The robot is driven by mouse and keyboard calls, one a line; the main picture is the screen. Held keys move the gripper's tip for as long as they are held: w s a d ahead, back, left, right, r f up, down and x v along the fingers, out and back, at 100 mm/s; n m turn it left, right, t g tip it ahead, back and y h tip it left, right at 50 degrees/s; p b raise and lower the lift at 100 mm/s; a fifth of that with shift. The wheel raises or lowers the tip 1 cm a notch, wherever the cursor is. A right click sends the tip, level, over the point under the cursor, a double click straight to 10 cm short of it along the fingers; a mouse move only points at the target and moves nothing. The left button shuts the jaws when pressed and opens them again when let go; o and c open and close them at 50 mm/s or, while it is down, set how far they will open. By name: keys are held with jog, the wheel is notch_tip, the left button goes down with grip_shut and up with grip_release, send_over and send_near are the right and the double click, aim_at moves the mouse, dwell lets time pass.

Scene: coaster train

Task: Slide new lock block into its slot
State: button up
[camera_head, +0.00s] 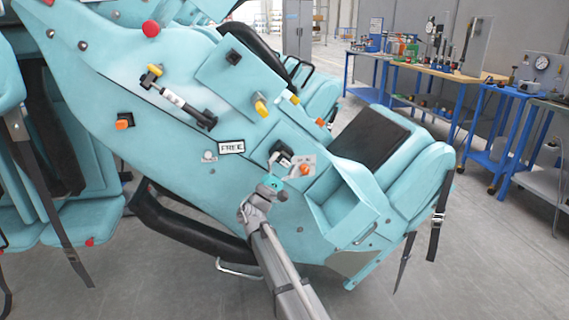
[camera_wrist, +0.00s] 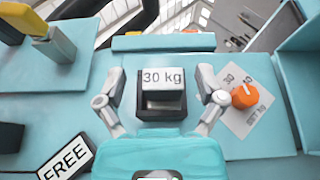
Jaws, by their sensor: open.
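A block with a white face marked "30 kg" (camera_wrist: 163,79) sits at a dark, box-like slot (camera_wrist: 160,112) in the teal side panel. In the head view, the dark block and slot (camera_head: 281,154) show small, just above my gripper (camera_head: 280,172). In the wrist view, my gripper (camera_wrist: 161,73) is open, with one finger on each side of the block. A gap shows between each finger and the block. I cannot tell how deep the block sits in the slot.
An orange knob (camera_wrist: 245,96) on a white dial plate is close to my right finger. A "FREE" sign (camera_wrist: 66,160) is at lower left, and a yellow-topped part (camera_wrist: 23,17) stands at upper left. Workbenches (camera_head: 440,78) stand behind at right.

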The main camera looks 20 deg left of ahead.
jog(key=s+d, duration=0.5)
jog(key=s, duration=0.4)
jog(key=shift+d, duration=0.25)
dwell(0.4)
jog(key=shift+s, duration=0.15)
dwell(0.7)
